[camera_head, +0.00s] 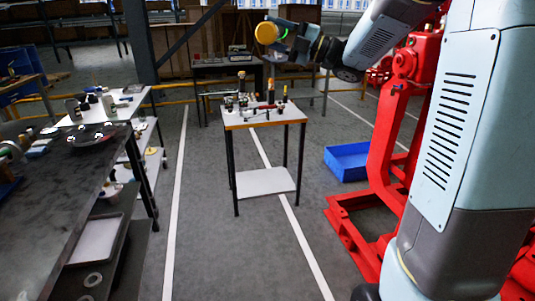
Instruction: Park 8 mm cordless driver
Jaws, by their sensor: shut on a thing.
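My arm reaches in from the upper right. My gripper (302,43) is at its end, high above and behind the right part of the small work table (262,121). It is shut on a tool with a round yellow end (266,33), which I take to be the cordless driver. The fingers are too small and dark to make out, and the size marking cannot be read. The tool is in the air, apart from the table. Several small upright tools and fittings (242,86) stand on the table, including a red-handled one (271,92).
A dark workbench (65,185) runs along the left, with a white-topped table (128,105) behind it. A red frame (398,140) stands at the right, near a blue bin (348,160). Another table (222,67) stands behind. The floor before the small table is clear.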

